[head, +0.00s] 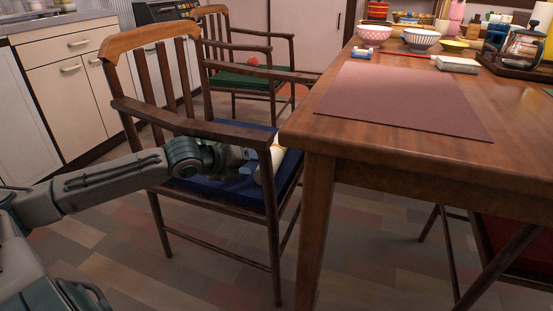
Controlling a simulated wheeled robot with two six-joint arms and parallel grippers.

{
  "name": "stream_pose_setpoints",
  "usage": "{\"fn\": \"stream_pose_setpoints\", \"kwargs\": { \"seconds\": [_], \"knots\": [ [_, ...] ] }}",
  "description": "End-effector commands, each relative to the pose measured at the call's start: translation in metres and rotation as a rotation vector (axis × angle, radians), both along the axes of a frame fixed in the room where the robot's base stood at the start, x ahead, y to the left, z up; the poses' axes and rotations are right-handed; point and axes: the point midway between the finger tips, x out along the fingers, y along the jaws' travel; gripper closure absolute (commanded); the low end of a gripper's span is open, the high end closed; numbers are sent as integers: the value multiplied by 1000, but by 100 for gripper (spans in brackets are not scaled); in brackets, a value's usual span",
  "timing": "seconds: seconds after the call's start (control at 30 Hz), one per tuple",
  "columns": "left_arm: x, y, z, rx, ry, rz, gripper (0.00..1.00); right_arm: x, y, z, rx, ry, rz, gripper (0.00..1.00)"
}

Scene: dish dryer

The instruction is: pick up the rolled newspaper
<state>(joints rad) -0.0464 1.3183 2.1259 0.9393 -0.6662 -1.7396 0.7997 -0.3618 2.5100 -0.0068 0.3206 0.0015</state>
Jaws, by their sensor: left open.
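A pale roll that looks like the rolled newspaper (278,157) is on the blue seat cushion (211,189) of the near wooden chair, close to the table's left edge. The near armrest and my gripper cover part of it. My left gripper (255,162) reaches in under the armrest from the left, low over the cushion. It is open, with its fingers at the roll's left side. I cannot tell whether they touch it. My right gripper is not in view.
The near chair's armrest (203,131) passes just above my left arm. The wooden table (400,161) stands close on the right, with a pink mat (402,101), bowls (421,39) and a coffee pot (524,47) on it. Another chair with a green cushion (240,79) stands behind.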

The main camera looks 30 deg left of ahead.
Motion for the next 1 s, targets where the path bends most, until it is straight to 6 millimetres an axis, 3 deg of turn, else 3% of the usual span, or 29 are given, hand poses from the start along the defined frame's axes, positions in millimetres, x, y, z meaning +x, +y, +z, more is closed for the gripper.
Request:
{"fn": "stream_pose_setpoints", "kwargs": {
  "seconds": [0.17,0.5,0.87,1.0],
  "knots": [
    [6,-10,-7,-10,0,-30,45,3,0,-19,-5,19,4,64],
    [23,-13,-16,-9,5,-24,45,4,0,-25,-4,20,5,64],
    [25,-14,-20,-10,13,-26,45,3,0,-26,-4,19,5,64],
    [25,-15,-21,-12,13,-26,70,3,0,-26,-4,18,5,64]
  ]
}}
